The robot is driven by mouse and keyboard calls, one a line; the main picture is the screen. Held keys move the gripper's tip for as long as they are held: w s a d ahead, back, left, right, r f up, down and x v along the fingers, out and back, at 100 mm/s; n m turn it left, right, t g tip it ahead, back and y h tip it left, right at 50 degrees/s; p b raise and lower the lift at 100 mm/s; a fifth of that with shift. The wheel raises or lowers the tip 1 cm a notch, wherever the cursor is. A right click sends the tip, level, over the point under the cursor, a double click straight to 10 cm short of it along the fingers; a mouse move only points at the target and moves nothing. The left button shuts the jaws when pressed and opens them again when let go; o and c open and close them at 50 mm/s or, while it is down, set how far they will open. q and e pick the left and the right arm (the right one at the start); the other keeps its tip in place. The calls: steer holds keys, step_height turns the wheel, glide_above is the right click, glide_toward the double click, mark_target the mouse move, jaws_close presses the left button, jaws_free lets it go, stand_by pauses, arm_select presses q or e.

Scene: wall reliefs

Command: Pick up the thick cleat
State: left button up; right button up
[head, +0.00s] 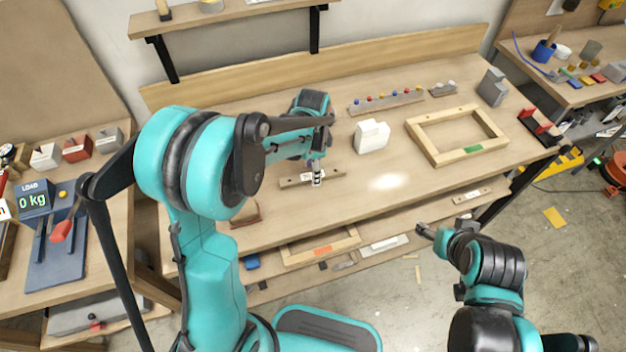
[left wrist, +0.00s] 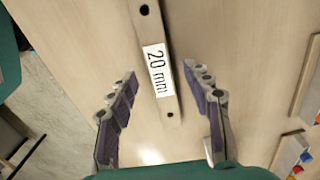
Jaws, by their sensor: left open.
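The thick cleat is a short pale wooden bar (left wrist: 168,108) with a hole towards each end and a white label reading 20 mm. It lies flat on the workbench, and in the head view the bar (head: 293,182) is partly hidden by my left gripper (head: 317,176). In the left wrist view my left gripper (left wrist: 160,72) is open, with one finger on each side of the bar and visible gaps to it. Whether the fingertips are down at bar height is unclear. My right gripper (head: 425,231) is off the bench's front edge, away from the cleat; its jaws are too small to read.
On the workbench (head: 250,215) a white block (head: 371,136) stands right of the cleat. Beyond are a peg rail (head: 386,103), a wooden frame (head: 432,140) and a grey block (head: 492,88). A lower shelf under the bench holds another frame (head: 322,248). Bench around the cleat is mostly clear.

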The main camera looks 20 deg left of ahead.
arm_select(q)
steer(key=shift+f, duration=0.85)
steer(key=shift+r, duration=0.1)
steer(key=shift+c, duration=0.6)
jaws_close()
